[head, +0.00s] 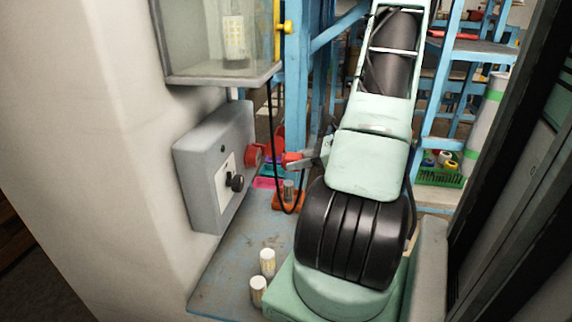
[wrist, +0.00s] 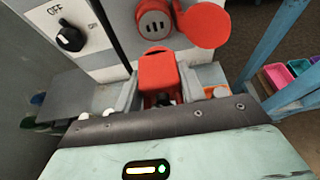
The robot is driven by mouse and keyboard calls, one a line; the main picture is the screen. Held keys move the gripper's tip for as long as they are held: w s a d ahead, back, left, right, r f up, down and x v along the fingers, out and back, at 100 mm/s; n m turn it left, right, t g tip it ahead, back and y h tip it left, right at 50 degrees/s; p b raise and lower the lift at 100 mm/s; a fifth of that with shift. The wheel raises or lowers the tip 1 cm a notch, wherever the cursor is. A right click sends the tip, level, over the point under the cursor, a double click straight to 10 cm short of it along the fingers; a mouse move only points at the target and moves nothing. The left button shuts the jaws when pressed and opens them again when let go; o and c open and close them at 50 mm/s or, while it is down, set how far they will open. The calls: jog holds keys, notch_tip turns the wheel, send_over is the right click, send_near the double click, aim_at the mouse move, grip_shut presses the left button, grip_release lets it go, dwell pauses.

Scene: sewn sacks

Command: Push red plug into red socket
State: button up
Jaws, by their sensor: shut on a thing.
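The red plug (wrist: 158,70) is held between the two grey fingers of my gripper (wrist: 158,92) in the wrist view. The red socket (wrist: 155,24), a round face with dark slots, is on the grey box just beyond the plug; its round red lid (wrist: 202,25) is swung open to the right. In the head view, my gripper (head: 309,157) holds the plug (head: 292,159) level, pointing left at the socket (head: 254,155). A small gap shows between them.
The grey switch box (head: 208,165) with a black dial (head: 236,182) is on the wall. A black cable (head: 273,130) hangs in a loop near the plug. Two pale cylinders (head: 267,262) stand on the worn blue bench (head: 225,270). A blue post (head: 297,90) rises behind.

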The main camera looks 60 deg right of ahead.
aim_at(285, 155)
jog(key=shift+w, duration=0.1)
jog(key=w, duration=0.1)
jog(key=w+a, duration=0.1)
jog(key=w, duration=0.1)
jog(key=w+b, duration=0.1)
jog(key=w, duration=0.1)
jog(key=shift+w+a, duration=0.1)
jog(key=shift+a, duration=0.15)
dwell(0.3)
dwell(0.6)
jog(key=shift+r, duration=0.15)
jog(key=shift+w+a, duration=0.2)
jog(key=shift+w, duration=0.4)
dwell(1.5)
jog(key=o, duration=1)
jog(key=b+v, duration=0.3)
jog(key=v, duration=1.4)
jog(key=shift+s, duration=0.2)
